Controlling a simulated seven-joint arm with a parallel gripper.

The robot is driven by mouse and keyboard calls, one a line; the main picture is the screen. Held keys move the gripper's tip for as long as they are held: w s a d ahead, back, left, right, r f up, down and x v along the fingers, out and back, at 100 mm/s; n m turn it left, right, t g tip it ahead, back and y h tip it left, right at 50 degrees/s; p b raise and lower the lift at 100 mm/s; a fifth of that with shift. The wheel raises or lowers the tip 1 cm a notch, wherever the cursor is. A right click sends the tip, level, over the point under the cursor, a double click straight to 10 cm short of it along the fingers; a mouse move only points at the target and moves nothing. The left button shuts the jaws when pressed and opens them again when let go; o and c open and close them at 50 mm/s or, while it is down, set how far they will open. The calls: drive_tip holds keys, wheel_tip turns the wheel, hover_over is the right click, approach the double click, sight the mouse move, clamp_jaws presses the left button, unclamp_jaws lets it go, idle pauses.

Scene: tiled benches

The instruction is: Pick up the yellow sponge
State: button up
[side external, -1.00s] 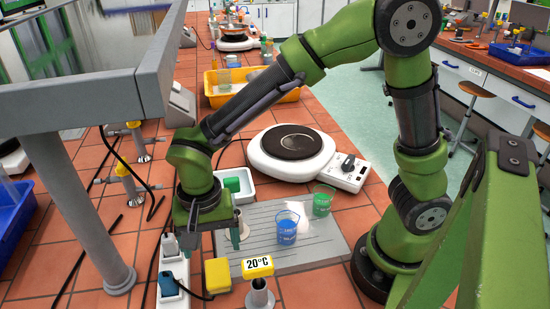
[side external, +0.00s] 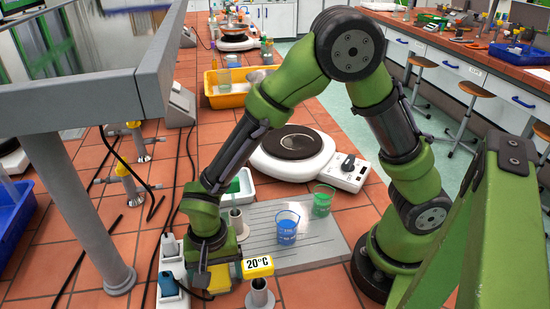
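The yellow sponge (side external: 219,280) is on the tiled bench at the lower left centre, left of the yellow 20°C display. My gripper (side external: 217,272) is low over it, pointing down, with a finger towards each side of the sponge. The gripper hides most of the sponge's upper part. I cannot tell whether the fingers touch it or have closed on it.
The 20°C display (side external: 257,267) stands close on the right. A white power strip (side external: 172,272) with plugs and a black cable lies close on the left. A blue beaker (side external: 287,228) and green beaker (side external: 323,201) stand behind on the grey drainer (side external: 315,255); a hotplate (side external: 293,150) is farther back.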

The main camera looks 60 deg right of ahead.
sight(217, 272)
drive_tip(key=c, duration=1)
drive_tip(key=shift+r, duration=0.1)
wheel_tip(217, 272, up, 10)
